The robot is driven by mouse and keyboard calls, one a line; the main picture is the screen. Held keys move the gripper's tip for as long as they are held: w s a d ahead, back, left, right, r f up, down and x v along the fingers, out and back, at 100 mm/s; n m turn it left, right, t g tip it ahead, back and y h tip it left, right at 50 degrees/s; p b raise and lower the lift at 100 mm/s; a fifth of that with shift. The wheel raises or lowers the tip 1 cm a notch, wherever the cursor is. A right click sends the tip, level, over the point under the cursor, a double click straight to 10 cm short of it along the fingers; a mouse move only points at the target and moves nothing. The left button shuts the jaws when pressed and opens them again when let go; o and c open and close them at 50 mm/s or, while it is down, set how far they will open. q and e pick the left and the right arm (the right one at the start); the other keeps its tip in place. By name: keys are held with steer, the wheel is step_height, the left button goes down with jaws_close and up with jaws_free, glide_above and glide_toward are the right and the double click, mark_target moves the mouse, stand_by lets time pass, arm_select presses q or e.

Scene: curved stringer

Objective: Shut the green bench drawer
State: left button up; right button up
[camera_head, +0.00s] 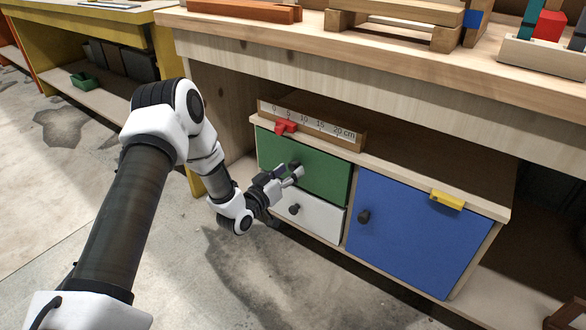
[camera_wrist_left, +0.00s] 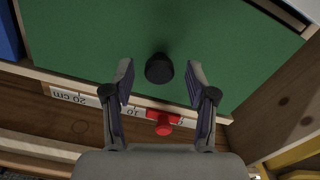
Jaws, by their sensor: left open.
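The green drawer (camera_head: 325,178) is at the upper left of the bench cabinet. Its front stands close to the cabinet face, and I cannot tell whether a small gap remains. It fills most of the left wrist view (camera_wrist_left: 235,60). Its round black knob (camera_wrist_left: 159,68) faces the wrist camera. My left gripper (camera_head: 296,174) is in front of the green drawer, near the knob. In the left wrist view its two fingers (camera_wrist_left: 160,84) are apart, one on each side of the knob, with gaps visible. My right gripper is not in view.
A white drawer (camera_head: 310,217) with a dark knob lies below, and a blue door (camera_head: 415,235) with a yellow tab is at right. A ruler (camera_head: 315,124) with a red slider (camera_head: 286,127) sits above the green drawer. Open floor (camera_head: 250,285) lies in front.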

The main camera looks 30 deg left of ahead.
arm_select(q)
steer(key=s, duration=0.9)
steer(key=shift+s+a, duration=0.35)
